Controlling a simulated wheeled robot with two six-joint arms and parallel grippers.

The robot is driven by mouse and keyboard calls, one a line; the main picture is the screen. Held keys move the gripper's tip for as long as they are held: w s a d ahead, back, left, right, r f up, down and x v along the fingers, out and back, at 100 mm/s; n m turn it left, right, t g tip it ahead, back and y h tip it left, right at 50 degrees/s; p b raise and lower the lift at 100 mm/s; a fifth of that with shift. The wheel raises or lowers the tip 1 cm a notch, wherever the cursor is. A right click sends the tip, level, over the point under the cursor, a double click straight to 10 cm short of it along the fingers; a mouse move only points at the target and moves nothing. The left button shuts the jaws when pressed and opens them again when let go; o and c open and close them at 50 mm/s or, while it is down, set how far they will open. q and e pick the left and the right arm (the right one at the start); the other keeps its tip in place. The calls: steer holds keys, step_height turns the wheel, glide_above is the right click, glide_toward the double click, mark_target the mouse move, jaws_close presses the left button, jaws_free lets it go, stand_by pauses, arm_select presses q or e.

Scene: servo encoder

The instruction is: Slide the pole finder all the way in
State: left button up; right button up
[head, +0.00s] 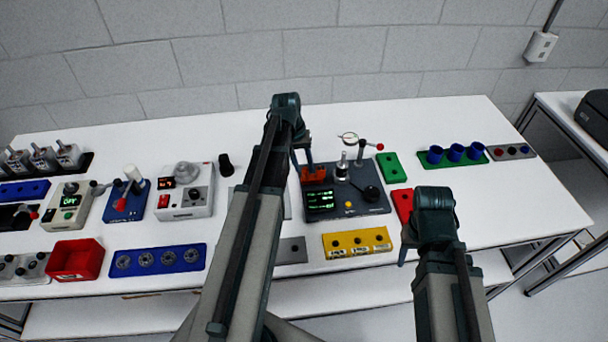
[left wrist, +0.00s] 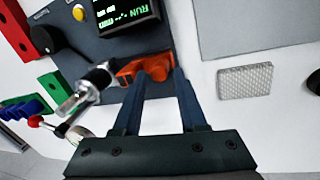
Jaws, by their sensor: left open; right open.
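An orange-red block, which looks like the pole finder (head: 314,174), sits at the left edge of a dark station (head: 372,198) with a green-lit display. In the left wrist view the orange block (left wrist: 130,72) lies at my fingertips, partly covered by them. My left gripper (head: 305,163) is open, pointing down at the block; its fingers also show in the left wrist view (left wrist: 162,78). Whether they touch it I cannot tell. How far the block is in is not clear. My right gripper (head: 404,250) is open and empty over the table's front right.
The station carries a metal post (head: 342,163), a dial gauge (head: 348,138) and a red-tipped lever (head: 379,147) near the left gripper. A yellow tray (head: 340,251) stands in front, green (head: 391,168) and red (head: 402,204) blocks to the right. The table behind is clear.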

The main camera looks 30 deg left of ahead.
arm_select(q)
steer(key=shift+d+f, duration=0.15)
steer(key=shift+f, duration=0.5)
steer(key=shift+r, duration=0.1)
jaws_close()
stand_by(0.9)
